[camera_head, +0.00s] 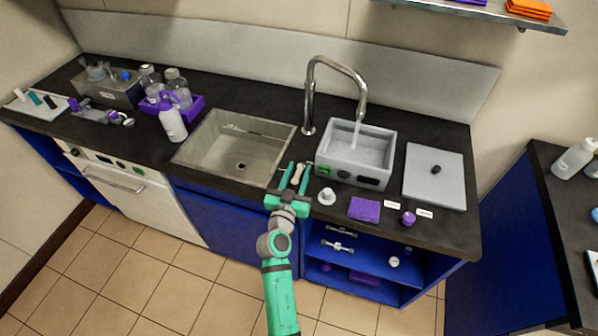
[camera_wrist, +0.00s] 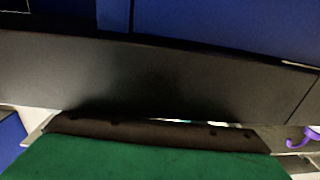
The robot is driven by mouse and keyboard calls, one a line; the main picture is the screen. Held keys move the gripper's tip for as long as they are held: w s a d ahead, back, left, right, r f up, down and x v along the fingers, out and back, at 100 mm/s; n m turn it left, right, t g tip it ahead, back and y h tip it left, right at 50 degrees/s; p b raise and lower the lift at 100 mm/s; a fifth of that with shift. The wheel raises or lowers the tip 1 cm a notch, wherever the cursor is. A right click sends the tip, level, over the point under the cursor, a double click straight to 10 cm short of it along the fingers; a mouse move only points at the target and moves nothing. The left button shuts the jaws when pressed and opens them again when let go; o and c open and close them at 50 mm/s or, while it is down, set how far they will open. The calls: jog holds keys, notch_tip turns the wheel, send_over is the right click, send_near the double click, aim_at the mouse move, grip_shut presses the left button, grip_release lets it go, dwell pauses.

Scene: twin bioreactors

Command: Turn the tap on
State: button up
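The tap (camera_head: 309,105) is a tall chrome gooseneck behind the sinks. Its spout ends above a grey box-shaped basin (camera_head: 336,152). A pale streak below the spout looks like a stream of water (camera_head: 357,134). No separate tap handle can be made out. My green gripper (camera_head: 295,176) is over the counter's front edge, between the sink and the grey basin, well in front of the tap. Its fingers are apart. A small pale bone-shaped thing (camera_head: 297,171) shows between them; I cannot tell whether they touch it. The wrist view shows no tap.
The steel sink (camera_head: 205,153) lies left of my gripper. A white knob-like piece (camera_head: 327,196), a purple cloth (camera_head: 365,209) and a purple knob (camera_head: 408,217) sit right of it. A grey lidded plate (camera_head: 421,188) lies further right.

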jog(key=shift+s, duration=0.1)
jog(key=s, duration=0.3)
jog(key=s+a, duration=0.1)
jog(key=s, duration=0.6)
jog(key=shift+s+a, duration=0.3)
jog(key=shift+a, duration=0.1)
